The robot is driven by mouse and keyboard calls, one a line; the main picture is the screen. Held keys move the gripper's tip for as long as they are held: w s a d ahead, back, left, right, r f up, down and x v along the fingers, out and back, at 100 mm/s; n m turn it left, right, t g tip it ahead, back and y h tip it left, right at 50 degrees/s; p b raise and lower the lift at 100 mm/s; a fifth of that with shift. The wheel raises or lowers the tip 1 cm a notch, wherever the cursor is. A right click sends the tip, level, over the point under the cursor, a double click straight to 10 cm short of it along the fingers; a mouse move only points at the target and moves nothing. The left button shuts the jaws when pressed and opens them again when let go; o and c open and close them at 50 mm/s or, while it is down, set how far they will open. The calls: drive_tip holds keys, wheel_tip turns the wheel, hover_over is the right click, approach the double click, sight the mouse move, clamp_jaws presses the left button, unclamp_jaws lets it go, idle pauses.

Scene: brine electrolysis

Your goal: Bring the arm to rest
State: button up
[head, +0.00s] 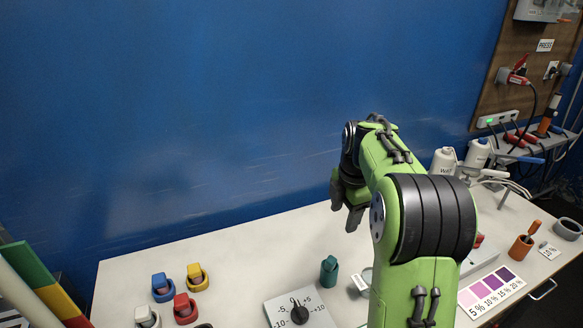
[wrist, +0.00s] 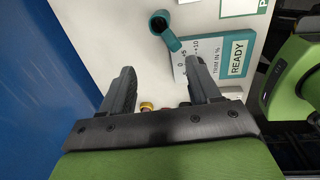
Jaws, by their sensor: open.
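My gripper (head: 347,205) hangs above the back part of the white table (head: 200,250), in front of the blue wall. In the wrist view my gripper (wrist: 160,88) has its two dark fingers wide apart, with nothing between the tips. The green arm bends over the table from the right of the middle. It hides part of the table behind it.
A teal cup-like piece (head: 329,270) stands below my gripper, by the dial panel (head: 283,312). Blue (head: 162,288), red (head: 185,308) and yellow (head: 197,277) pieces stand at the left. White bottles (head: 443,162) and a colour chart (head: 492,291) are at the right.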

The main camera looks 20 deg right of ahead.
drive_tip(key=shift+a, duration=0.1)
drive_tip(key=s+a+r+m+t, duration=0.2)
drive_tip(key=s+a+r+m, duration=0.1)
drive_tip(key=s+a+m, duration=0.5)
drive_tip(key=s+a+r+m+t, duration=0.1)
drive_tip(key=s+a+r+m, duration=0.2)
drive_tip(key=s+a+m, duration=0.45)
drive_tip(key=s+a+f+m+t, duration=0.1)
drive_tip(key=s+f+m, duration=0.2)
drive_tip(key=s, duration=0.6)
